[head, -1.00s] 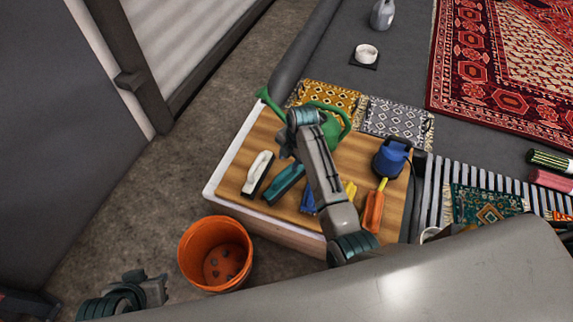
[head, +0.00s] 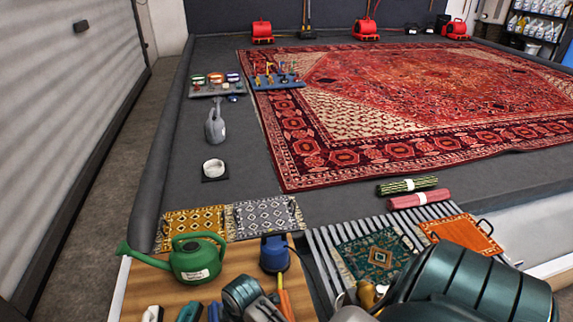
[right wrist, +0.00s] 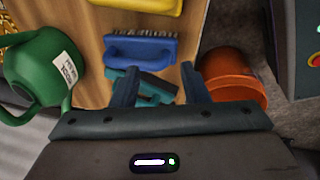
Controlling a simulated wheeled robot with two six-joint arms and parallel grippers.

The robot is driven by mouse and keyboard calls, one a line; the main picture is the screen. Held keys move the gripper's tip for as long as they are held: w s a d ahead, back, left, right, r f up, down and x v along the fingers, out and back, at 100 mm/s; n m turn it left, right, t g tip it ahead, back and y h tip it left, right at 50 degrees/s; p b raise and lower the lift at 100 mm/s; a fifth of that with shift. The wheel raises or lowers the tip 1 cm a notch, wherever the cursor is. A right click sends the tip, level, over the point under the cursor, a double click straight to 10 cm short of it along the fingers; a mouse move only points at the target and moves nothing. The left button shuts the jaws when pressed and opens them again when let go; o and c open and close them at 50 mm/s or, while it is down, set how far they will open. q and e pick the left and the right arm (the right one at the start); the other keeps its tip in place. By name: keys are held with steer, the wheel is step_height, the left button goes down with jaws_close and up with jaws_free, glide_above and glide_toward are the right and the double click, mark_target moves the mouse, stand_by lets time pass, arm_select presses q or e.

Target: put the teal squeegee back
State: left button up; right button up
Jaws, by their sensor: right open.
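A teal tool (head: 188,312), the only teal one I see on the wooden board, lies at the bottom edge of the head view, between a white-and-black one and a blue one. I take it for the teal squeegee. In the right wrist view the teal tool (right wrist: 155,84) lies beyond and partly between the fingers of my right gripper (right wrist: 160,82). The fingers are apart, with nothing clearly held. In the head view only the banded wrist of my right arm shows near the board; its fingertips are hidden. My left gripper is out of view.
A green watering can (head: 190,258) and a blue container (head: 274,253) stand on the board (head: 150,285). The wrist view shows a blue brush (right wrist: 140,48), a yellow item (right wrist: 140,5) and an orange bucket (right wrist: 232,75). Small mats (head: 195,222) and a large red rug (head: 400,90) lie beyond.

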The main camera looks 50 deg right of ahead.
steer(key=s+d+r+m+t, duration=0.1)
steer(key=s+r+m, duration=0.3)
steer(key=s+m, duration=0.2)
steer(key=s+d+r+m+t, duration=0.1)
steer(key=s+r+m, duration=0.4)
steer(key=s, duration=0.5)
steer(key=shift+s+d+r+m+h, duration=0.2)
steer(key=shift+d+m+h, duration=0.15)
steer(key=shift+d, duration=0.3)
